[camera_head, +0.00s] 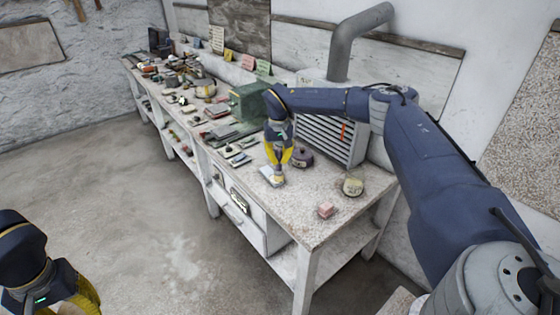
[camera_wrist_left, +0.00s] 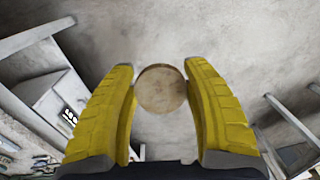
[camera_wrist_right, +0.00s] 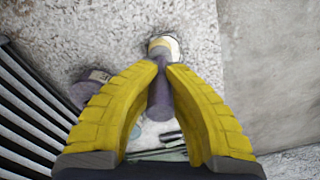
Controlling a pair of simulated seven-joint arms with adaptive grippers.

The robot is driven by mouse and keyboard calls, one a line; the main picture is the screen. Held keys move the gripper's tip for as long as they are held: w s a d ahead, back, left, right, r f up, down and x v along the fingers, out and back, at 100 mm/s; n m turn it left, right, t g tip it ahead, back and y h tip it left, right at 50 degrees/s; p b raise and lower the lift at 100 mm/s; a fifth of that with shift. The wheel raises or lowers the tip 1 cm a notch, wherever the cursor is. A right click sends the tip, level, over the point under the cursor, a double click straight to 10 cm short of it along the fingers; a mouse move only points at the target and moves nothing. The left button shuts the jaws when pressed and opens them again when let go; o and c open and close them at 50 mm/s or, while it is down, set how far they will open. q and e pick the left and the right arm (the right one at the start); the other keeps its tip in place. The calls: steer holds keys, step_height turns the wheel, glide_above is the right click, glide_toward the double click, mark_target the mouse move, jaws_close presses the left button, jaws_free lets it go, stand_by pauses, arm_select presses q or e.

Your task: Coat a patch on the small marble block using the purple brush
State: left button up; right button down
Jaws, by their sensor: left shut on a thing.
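My right gripper (camera_head: 277,160) hangs pointing down over the workbench. It is shut on the purple brush (camera_wrist_right: 160,95), whose pale, yellowish end (camera_wrist_right: 165,45) points away from the fingers. In the head view, the brush's low end is close to the bench top; I cannot tell if it touches. A small pink block (camera_head: 325,210) lies near the bench's front corner; I cannot tell if it is the marble block. My left gripper (camera_head: 75,300), partly cut off at the lower left, is away from the bench. It is shut on a round beige thing (camera_wrist_left: 161,89).
The bench (camera_head: 310,232) has free room around the pink block. A squat jar (camera_head: 353,186) and a dark purple pot (camera_head: 302,158) stand near a vented grey box (camera_head: 325,138). The floor (camera_head: 120,210) is clear.

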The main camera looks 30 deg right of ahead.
steer(key=shift+w, duration=0.65)
steer(key=shift+s, duration=0.2)
steer(key=shift+s, duration=1.15)
steer(key=shift+w, duration=0.1)
steer(key=shift+w, duration=1.25)
steer(key=shift+s, duration=0.1)
